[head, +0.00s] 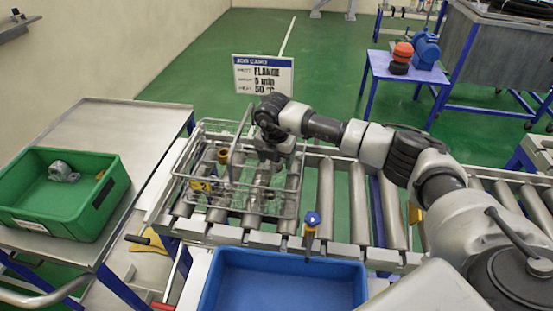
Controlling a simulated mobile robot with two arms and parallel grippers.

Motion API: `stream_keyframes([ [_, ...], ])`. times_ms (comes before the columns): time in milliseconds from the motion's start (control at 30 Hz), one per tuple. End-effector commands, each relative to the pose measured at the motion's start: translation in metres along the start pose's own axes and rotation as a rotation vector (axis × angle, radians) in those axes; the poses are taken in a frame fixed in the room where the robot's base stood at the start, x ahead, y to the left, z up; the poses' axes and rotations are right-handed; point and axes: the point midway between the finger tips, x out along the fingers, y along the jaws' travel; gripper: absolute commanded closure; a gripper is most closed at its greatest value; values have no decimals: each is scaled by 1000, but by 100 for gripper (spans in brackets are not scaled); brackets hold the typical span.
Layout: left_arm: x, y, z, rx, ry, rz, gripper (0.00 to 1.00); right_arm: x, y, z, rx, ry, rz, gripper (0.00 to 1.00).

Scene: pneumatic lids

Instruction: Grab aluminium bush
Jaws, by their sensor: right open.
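A wire basket (238,218) stands on the roller conveyor and holds several small metal parts. I cannot make out for certain which of them is the aluminium bush; greyish shapes in the basket blend with the rollers under the wire. A brass-coloured ring-like part (223,156) shows at the basket's back left, and a yellow part (200,185) lies at its left side. My right gripper (270,169) points down into the basket's right half, below its wrist. It is open, and its fingertips are partly hidden by wires. My left gripper is not in view.
A green bin (100,205) with a grey casting (62,171) stands on the metal table (120,130) at left. A blue bin (285,262) is in front of the conveyor. The basket's upright handle and a job card sign (263,75) rise near my arm. Rollers (357,200) at right are bare.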

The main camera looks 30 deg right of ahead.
Motion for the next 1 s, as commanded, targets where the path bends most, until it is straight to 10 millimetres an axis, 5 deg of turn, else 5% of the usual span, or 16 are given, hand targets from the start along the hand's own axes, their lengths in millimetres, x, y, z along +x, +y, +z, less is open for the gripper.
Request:
stream_keyframes([
  [300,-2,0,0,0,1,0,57,8,0,0,-1,-1,0,33],
  [667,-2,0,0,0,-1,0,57,8,0,0,-1,0,0,86],
  [1000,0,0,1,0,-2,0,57,4,0,0,0,-1,2,87],
])
